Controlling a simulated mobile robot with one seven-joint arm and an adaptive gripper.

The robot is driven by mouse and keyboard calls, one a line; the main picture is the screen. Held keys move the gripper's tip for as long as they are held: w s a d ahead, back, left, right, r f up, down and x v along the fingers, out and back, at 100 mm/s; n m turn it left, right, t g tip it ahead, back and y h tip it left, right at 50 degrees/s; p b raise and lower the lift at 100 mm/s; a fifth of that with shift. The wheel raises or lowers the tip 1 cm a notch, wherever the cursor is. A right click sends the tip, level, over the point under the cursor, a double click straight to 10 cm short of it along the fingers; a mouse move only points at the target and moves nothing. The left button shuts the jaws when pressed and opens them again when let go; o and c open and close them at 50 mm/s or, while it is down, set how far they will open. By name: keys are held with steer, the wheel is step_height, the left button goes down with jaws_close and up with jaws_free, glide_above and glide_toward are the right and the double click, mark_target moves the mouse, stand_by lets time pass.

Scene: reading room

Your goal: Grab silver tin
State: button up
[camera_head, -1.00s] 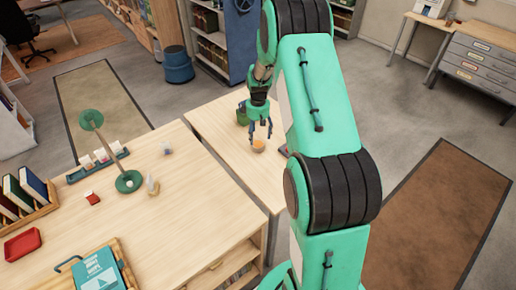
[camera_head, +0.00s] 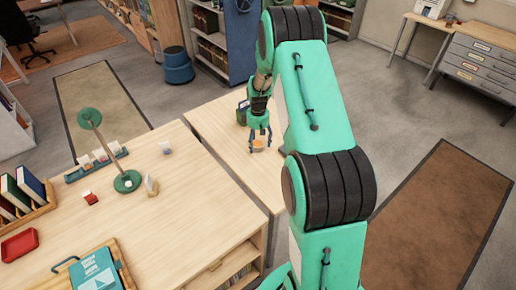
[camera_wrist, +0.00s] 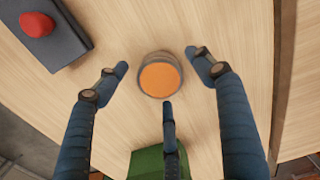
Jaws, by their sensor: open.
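A small round tin with a grey side and an orange top (camera_wrist: 160,78) stands on the pale wooden table, at the middle of the wrist view. In the head view the tin (camera_head: 259,144) shows small and partly covered by my fingers. My gripper (camera_head: 260,138) is open above it, pointing down. In the wrist view the three blue fingers of my gripper (camera_wrist: 157,80) are spread around the tin, left, right and below, with visible gaps. Whether the fingertips reach down to the tin's height is hard to tell.
A dark box with a red knob (camera_wrist: 65,55) lies at upper left in the wrist view. A larger desk (camera_head: 190,215) holds a green lamp (camera_head: 127,181) and books.

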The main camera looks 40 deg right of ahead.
steer(key=shift+f, duration=0.6)
steer(key=c, duration=1.3)
